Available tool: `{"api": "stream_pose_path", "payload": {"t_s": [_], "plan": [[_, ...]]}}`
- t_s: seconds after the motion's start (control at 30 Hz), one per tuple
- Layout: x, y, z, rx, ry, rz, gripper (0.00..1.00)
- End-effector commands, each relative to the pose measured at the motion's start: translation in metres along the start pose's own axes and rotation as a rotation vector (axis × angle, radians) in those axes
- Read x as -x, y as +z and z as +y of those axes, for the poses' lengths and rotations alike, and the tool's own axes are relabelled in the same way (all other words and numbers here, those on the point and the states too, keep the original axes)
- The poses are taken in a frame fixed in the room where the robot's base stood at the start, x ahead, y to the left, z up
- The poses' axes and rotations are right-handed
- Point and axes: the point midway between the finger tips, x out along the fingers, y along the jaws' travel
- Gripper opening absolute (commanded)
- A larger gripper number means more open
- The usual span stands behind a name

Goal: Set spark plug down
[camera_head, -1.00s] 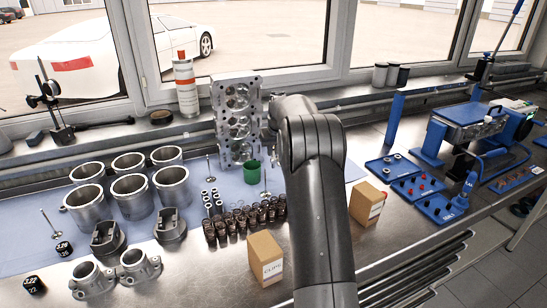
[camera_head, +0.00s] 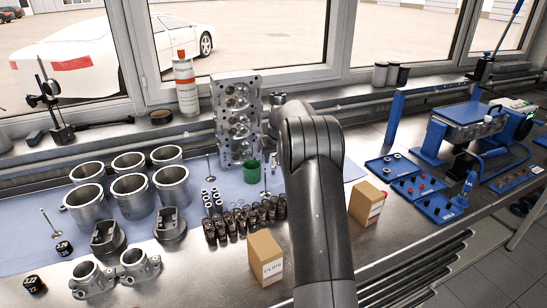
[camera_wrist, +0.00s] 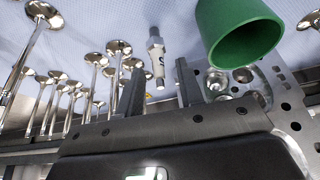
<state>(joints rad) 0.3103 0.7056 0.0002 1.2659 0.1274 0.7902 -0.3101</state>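I cannot tell whether the plug touches the mat. In the head view my arm hides the gripper and the plug.
A green cup (camera_wrist: 238,30) is close right of the fingers; it also shows in the head view (camera_head: 252,172). Several valves (camera_wrist: 95,62) stand at left. The cylinder head (camera_head: 237,120) stands behind the cup. Cardboard boxes (camera_head: 265,257) flank my arm.

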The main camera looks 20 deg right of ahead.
Motion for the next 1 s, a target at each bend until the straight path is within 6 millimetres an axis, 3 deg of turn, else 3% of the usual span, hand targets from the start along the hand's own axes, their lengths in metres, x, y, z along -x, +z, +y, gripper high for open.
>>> {"api": "stream_pose_path", "payload": {"t_s": [0.23,0.7,1.0], "plan": [[0.015,-0.002,0.0,0.0,0.001,0.002,0.34],[0.107,-0.002,0.0,0.0,0.001,0.002,0.34],[0.124,-0.001,-0.001,0.0,0.0,0.0,0.34]]}}
